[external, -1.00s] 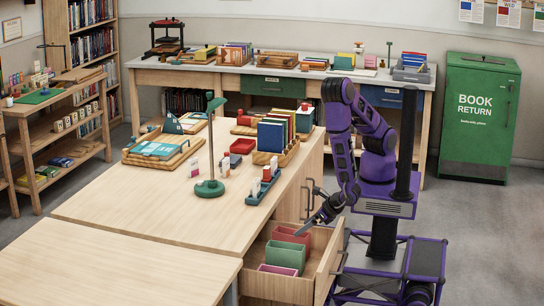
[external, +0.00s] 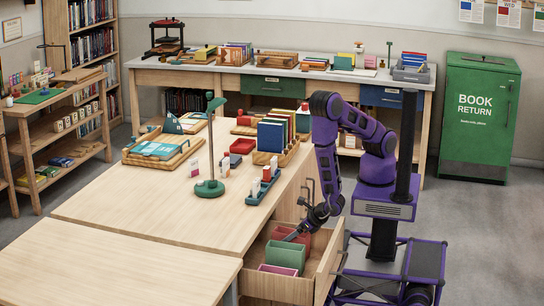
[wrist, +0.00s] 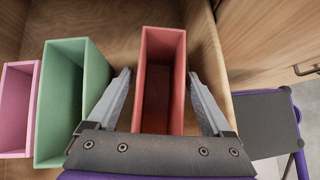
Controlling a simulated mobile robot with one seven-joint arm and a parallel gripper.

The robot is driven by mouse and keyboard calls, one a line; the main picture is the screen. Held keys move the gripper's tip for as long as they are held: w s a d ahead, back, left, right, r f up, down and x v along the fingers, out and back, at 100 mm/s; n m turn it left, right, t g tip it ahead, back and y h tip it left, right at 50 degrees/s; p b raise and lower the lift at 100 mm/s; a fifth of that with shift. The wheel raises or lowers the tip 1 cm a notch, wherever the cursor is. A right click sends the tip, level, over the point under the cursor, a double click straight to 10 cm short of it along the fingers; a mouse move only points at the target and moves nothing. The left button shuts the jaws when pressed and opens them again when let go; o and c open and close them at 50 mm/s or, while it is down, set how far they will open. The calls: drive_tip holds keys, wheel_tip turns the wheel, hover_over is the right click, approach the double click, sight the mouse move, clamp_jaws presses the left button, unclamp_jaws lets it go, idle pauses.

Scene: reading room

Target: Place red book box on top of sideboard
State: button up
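The red book box (external: 280,233) is an open-topped box standing in the pulled-out wooden drawer (external: 327,264). In the wrist view the red box (wrist: 160,100) is upright, with its opening facing the camera. My gripper (wrist: 160,74) is open, with one finger on each side of the box. My gripper (external: 297,233) partly covers the red box in the external view. The wooden cabinet top (external: 160,205) above the drawer may be the sideboard; I cannot tell for sure.
A green box (wrist: 70,100) and a pink box (wrist: 18,105) stand left of the red one in the drawer.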

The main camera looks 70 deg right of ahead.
clamp_jaws()
wheel_tip(320, 180, up, 13)
drive_tip(key=p, duration=0.3)
drive_tip(key=s+a, duration=0.2)
drive_tip(key=a, duration=1.6)
drive_tip(key=shift+s+f, duration=0.15)
drive_tip(key=shift+f, duration=0.2)
